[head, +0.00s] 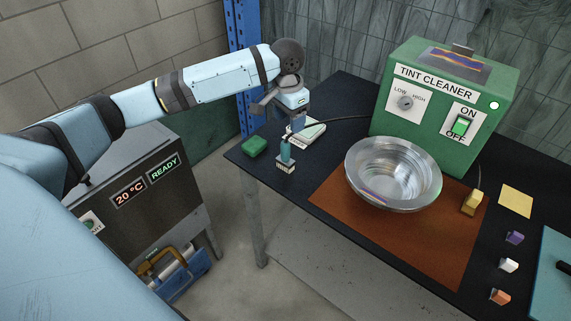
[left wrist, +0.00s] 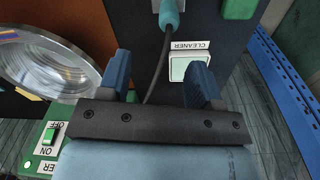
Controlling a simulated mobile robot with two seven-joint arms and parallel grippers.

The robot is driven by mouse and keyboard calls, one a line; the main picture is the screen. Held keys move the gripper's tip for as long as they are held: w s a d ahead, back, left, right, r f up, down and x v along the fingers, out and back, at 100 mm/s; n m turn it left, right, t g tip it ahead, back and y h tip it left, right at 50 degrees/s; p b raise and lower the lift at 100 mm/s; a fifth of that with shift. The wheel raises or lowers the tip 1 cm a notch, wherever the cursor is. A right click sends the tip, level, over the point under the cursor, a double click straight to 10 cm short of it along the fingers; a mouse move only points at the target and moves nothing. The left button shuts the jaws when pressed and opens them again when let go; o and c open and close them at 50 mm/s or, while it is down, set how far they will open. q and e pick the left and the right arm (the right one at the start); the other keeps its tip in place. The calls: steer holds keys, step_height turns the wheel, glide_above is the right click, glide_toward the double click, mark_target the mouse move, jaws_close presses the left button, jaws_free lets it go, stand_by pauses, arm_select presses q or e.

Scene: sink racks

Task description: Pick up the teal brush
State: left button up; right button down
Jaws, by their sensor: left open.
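The teal brush (head: 286,154) stands upright near the left end of the dark table, with its pale bristles down. Its teal part (left wrist: 169,15) also shows at the top edge of the left wrist view. My left gripper (head: 281,116) is open and empty, above and slightly behind the brush in the head view. In the left wrist view its two blue fingers (left wrist: 160,80) are apart, and the brush lies beyond them, not between them. My right gripper is in neither view.
A green block (head: 254,146) and a white-and-green labelled pedal (head: 306,133) with a cable flank the brush. A metal bowl (head: 361,189) sits on a brown mat (head: 335,205). The green tint cleaner machine (head: 389,128) stands behind it. Small coloured blocks lie at the right.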

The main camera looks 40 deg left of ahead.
mark_target(285, 152)
arm_select(q)
steer(key=shift+a+r, duration=0.6)
steer(key=shift+a, duration=0.2)
step_height(285, 152, down, 8)
steer(key=shift+r, duration=0.1)
steer(key=f, duration=0.5)
steer(key=shift+s+d+f, duration=0.2)
steer(key=shift+d+f, duration=0.1)
steer(key=shift+f, duration=0.05)
steer(key=c, duration=1)
